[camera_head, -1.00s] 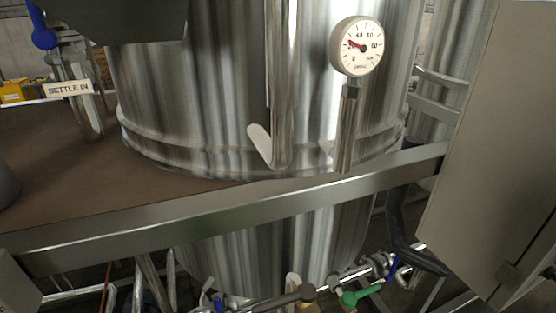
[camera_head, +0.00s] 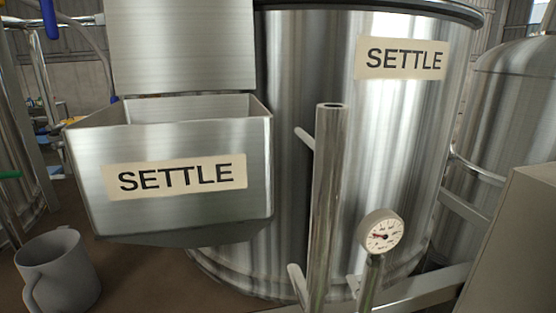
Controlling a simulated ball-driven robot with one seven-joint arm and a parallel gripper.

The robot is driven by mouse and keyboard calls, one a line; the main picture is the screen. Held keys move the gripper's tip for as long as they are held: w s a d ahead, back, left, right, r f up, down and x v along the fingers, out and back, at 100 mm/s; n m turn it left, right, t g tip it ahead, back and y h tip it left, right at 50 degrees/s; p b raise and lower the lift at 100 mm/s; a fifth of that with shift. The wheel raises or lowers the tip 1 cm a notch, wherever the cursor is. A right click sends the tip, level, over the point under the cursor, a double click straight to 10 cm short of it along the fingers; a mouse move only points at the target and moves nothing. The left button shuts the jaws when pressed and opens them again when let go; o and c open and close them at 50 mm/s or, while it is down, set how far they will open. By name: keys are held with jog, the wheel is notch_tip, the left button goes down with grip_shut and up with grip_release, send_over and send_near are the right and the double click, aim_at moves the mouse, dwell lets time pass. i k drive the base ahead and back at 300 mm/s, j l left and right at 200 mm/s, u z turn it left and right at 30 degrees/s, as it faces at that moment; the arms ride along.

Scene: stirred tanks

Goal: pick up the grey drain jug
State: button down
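The grey drain jug (camera_head: 68,278) stands upright on the brown deck (camera_head: 140,285) at the lower left. Its open top faces up and its handle is on its left side, toward me. Its base is close to the bottom edge of the picture. Nothing touches the jug that I can see. My gripper is not in view.
A steel open-topped box labelled SETTLE (camera_head: 180,180) hangs above and right of the jug. A large steel tank (camera_head: 400,130) stands behind it, with a vertical pipe (camera_head: 326,200) and a round gauge (camera_head: 381,232) in front. A grey cabinet (camera_head: 515,245) fills the lower right.

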aim_at(56, 266)
jog(key=u, duration=1.25)
